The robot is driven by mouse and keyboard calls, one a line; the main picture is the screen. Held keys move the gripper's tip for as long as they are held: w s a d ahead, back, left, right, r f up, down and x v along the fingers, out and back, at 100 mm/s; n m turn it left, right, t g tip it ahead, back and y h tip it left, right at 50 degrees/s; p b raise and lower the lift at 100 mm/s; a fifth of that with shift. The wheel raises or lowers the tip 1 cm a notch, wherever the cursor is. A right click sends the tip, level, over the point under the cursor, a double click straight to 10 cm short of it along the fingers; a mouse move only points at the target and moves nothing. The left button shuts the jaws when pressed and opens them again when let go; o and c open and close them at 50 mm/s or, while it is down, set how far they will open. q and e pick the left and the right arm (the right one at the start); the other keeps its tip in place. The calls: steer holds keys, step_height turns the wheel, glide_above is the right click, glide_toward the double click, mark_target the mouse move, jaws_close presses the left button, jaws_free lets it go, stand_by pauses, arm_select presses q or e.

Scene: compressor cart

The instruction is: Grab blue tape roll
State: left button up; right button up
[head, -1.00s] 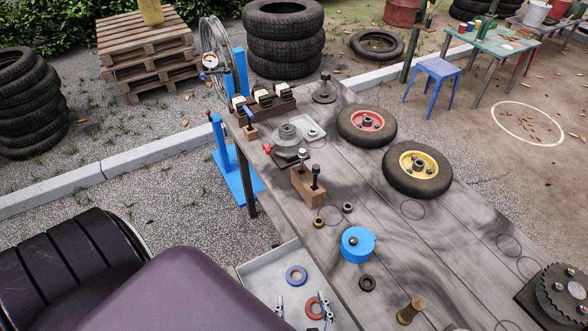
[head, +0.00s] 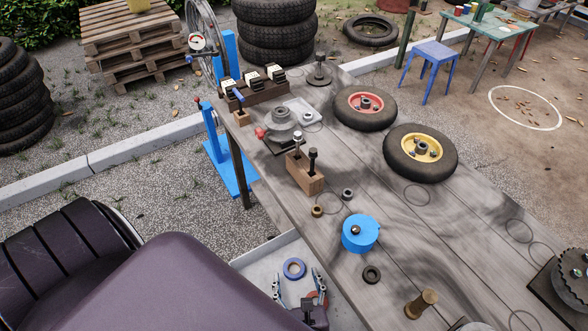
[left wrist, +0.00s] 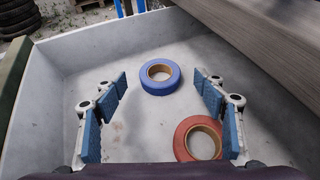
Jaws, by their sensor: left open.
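The blue tape roll (head: 287,272) lies flat in a light grey tray beside the workbench. It also shows in the left wrist view (left wrist: 160,89), just beyond my fingertips and centred between them. My left gripper (head: 298,284) is open and empty over the tray, its blue-padded fingers (left wrist: 161,96) on either side of a gap. It is not touching the blue roll as far as I can see. A red tape roll (left wrist: 184,147) lies nearer, by the right finger, partly hidden by it. My right gripper is not in view.
The tray's walls (left wrist: 52,95) stand around the rolls. The wooden bench (head: 385,215) rises along its right side, bearing a blue round container (head: 360,236), a dark ring (head: 372,274) and two wheels (head: 420,152). The tray floor around the blue roll is clear.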

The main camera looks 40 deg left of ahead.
mark_target(294, 270)
arm_select(q)
steer(key=x, duration=0.3)
steer(key=shift+f, duration=0.1)
steer(key=c, duration=1.2)
steer(key=shift+c, duration=0.4)
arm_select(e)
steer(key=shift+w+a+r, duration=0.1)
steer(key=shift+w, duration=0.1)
